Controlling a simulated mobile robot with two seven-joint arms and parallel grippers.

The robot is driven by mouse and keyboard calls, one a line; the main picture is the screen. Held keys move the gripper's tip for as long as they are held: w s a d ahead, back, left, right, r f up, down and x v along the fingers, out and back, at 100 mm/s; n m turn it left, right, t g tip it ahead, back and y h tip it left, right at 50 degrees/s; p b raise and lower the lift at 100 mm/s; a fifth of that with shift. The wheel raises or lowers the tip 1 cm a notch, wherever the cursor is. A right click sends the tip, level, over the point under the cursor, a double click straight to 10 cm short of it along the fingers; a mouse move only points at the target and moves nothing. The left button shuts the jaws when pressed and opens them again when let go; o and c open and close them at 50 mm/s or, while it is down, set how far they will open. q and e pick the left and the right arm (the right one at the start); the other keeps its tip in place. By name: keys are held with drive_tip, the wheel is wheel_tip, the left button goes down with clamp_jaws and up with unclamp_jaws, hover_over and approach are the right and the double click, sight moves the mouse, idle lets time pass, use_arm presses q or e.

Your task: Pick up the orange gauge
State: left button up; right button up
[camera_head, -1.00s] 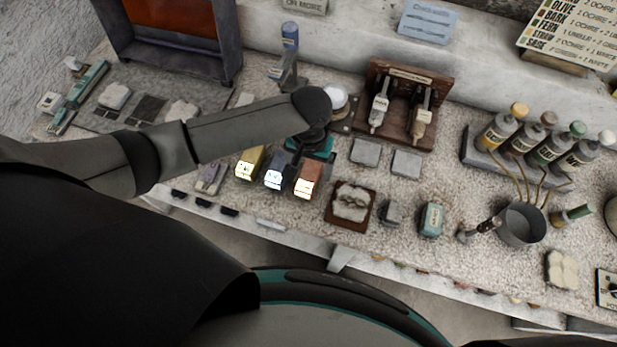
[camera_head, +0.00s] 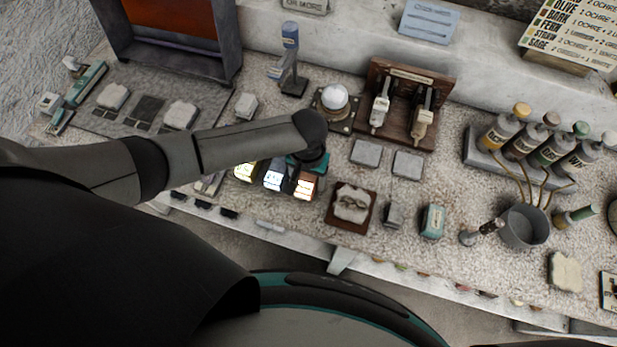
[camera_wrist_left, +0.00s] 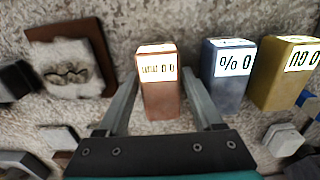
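The orange gauge (camera_head: 306,187), a small copper-orange block with a lit display, stands on the speckled bench at the right end of a row of three gauges. Its upper part is hidden by my left gripper (camera_head: 307,164) in the head view. In the left wrist view the orange gauge (camera_wrist_left: 161,98) is upright between the two fingers of my left gripper (camera_wrist_left: 163,82). The fingers are open, one on each side, with a small gap visible at the left. My right gripper does not show.
A blue-grey gauge (camera_wrist_left: 228,77) stands close beside the right finger in the wrist view, with a yellow gauge (camera_wrist_left: 284,75) beyond it. A brown tray with a plaster piece (camera_head: 351,205) lies to the right in the head view. A white globe lamp (camera_head: 334,98) stands behind.

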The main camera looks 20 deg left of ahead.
sight(308, 178)
use_arm(q)
clamp_jaws()
idle(0.3)
drive_tip(key=shift+r, duration=0.15)
wheel_tip(308, 178, up, 20)
drive_tip(key=p, duration=0.3)
drive_tip(key=shift+p, duration=0.35)
